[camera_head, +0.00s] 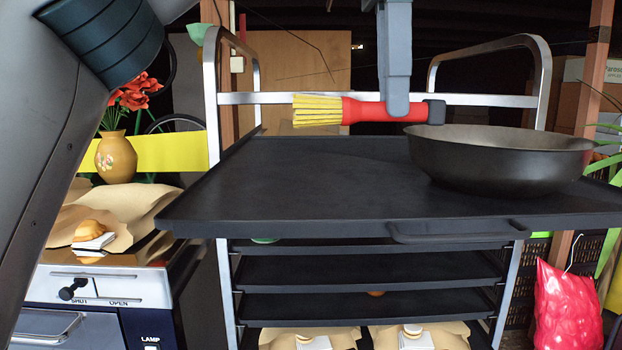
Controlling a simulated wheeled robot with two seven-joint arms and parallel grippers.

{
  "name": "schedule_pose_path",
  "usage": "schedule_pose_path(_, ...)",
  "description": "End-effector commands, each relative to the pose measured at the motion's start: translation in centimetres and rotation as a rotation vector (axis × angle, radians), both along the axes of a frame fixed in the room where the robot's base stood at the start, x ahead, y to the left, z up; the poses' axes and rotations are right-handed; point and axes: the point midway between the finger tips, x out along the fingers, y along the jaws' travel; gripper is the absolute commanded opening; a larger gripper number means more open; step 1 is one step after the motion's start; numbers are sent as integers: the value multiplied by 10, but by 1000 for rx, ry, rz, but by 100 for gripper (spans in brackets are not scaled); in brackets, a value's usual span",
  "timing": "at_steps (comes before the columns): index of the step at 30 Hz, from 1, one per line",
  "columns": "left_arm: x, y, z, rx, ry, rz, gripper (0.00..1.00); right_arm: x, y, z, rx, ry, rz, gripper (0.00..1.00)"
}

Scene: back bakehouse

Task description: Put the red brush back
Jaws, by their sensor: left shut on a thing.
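The red brush (365,111) has yellow bristles pointing left and a red handle with a dark piece at its right end. It is held level above the black top tray (290,190) of a metal rack. My left gripper (396,106) comes down from the top edge and is shut on the red handle. The near grey finger hides part of the handle. A dark round pan (490,165) stands on the right of the tray, just right of and below the brush. My right gripper is not in view.
Metal rails (212,90) rise at both sides of the rack. Lower shelves hold papers with small items. An oven (100,290) with paper and a bun, and a vase of red flowers (116,158), are at left. A red bag (567,308) is at lower right. The tray's left and middle are clear.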

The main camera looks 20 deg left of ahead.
Motion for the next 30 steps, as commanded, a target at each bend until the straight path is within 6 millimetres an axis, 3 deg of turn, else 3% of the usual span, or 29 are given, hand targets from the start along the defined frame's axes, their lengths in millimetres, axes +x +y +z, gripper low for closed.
schedule_pose_path(9, -8, 60, -37, -2, 2, 0, 0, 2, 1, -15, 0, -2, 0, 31)
schedule_pose_path(15, -11, 84, -51, -1, 1, 0, 0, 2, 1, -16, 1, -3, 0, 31)
schedule_pose_path(30, -12, 89, -57, -1, 2, -1, 0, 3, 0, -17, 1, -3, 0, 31)
